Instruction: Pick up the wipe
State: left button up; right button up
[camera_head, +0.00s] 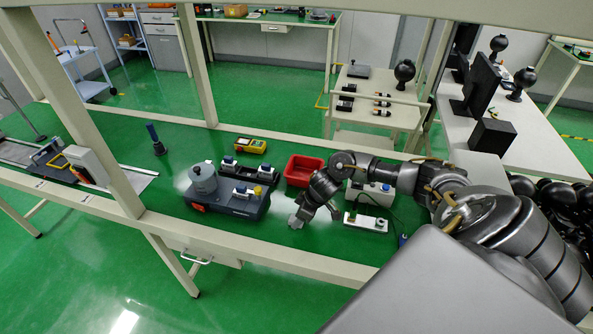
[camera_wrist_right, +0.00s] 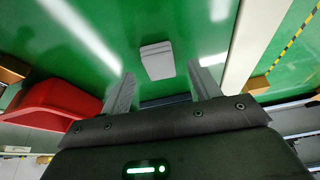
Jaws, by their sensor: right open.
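The wipe (camera_wrist_right: 157,60) is a small folded pale grey pad lying on the green surface in the right wrist view. It lies ahead of my right gripper (camera_wrist_right: 163,88), roughly centred between the two grey fingers and apart from them. The fingers are spread open and empty. In the head view my right gripper (camera_head: 315,216) hangs low over the green table top, in front of the red bin. I cannot clearly tell the wipe from the fingers in that view. My left gripper is not in view.
A red bin (camera_head: 303,170) stands behind my right gripper and shows at the left of the wrist view (camera_wrist_right: 50,103). A white device (camera_head: 366,221) lies right of the gripper. A blue-grey machine (camera_head: 229,195) stands to the left. The table's beige front rail (camera_head: 270,257) runs along the near edge.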

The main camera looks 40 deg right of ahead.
jog(key=shift+x, duration=1.1)
jog(key=c, duration=1.1)
jog(key=shift+o, duration=0.2)
jog(key=shift+r, duration=0.1)
notch_tip(320, 180, up, 3)
jog(key=shift+w+f+b, duration=0.15)
jog(key=shift+b, duration=0.35)
jog(key=w+a+r, duration=0.3)
jog(key=a+r, duration=0.7)
jog(key=a, duration=0.3)
jog(key=shift+w+a, duration=0.25)
jog(key=shift+w, duration=0.05)
jog(key=shift+r, duration=0.1)
